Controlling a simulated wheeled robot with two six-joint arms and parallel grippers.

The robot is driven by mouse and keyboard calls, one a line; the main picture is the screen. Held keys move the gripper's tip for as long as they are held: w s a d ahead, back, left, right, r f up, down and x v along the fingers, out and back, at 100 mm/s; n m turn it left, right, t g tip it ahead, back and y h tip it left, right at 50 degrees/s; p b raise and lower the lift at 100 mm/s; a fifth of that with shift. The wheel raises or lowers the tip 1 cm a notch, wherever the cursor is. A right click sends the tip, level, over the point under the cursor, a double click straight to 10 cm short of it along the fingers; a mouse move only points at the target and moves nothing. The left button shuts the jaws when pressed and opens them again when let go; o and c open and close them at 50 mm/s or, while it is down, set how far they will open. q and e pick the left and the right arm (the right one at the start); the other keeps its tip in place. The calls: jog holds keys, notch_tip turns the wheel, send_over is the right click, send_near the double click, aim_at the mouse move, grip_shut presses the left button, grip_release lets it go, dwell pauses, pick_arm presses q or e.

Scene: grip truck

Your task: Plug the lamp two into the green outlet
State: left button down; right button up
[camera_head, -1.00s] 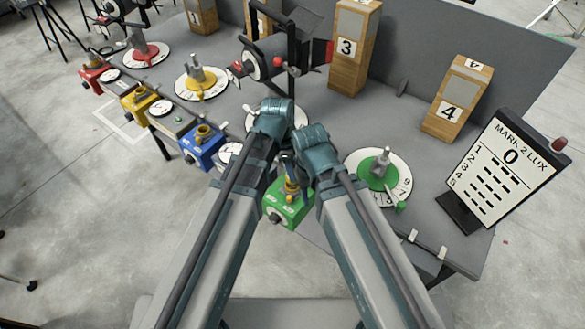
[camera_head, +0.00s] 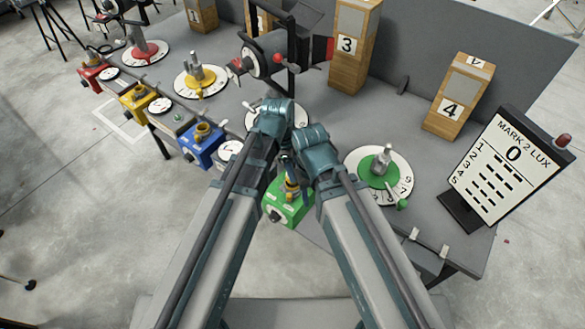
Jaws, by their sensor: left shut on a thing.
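The green outlet (camera_head: 287,204) is a green box at the table's front edge, between my two forearms. A plug with a yellow and blue band (camera_head: 291,187) stands at its top; I cannot tell whether it is fully seated. My left gripper (camera_head: 287,167) is just above the outlet, shut on the plug, its fingers partly hidden by my wrists. My right wrist is close beside it on the right, but its fingers are hidden behind the arm. The lamp on the stand (camera_head: 266,58) is behind my left wrist; its number is not readable.
Blue (camera_head: 203,145), yellow (camera_head: 137,104) and red (camera_head: 93,77) outlets line the front edge to the left. A green dial (camera_head: 378,174) and the lux board (camera_head: 507,166) are at right. Wooden blocks marked 3 (camera_head: 347,62) and 4 (camera_head: 456,92) stand behind.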

pick_arm(q)
jog(key=shift+f+b, duration=1.05)
jog(key=shift+f, duration=0.1)
jog(key=shift+c, duration=0.4)
grip_release()
jog(key=shift+r, duration=0.2)
jog(key=shift+r+p, duration=2.35)
jog(key=shift+p, duration=0.2)
jog(key=s+a+n+t+y, duration=0.1)
jog(key=s+a+n+y, duration=0.15)
jog(key=a+n, duration=1.55)
jog(key=s+d+m, duration=0.1)
jog(key=s+d, duration=0.2)
jog(key=d, duration=0.3)
jog(key=s+d+m+g, duration=0.1)
jog(key=s+d, duration=0.2)
jog(key=d, duration=0.3)
jog(key=shift+s+m, duration=0.25)
jog(key=shift+m, duration=0.05)
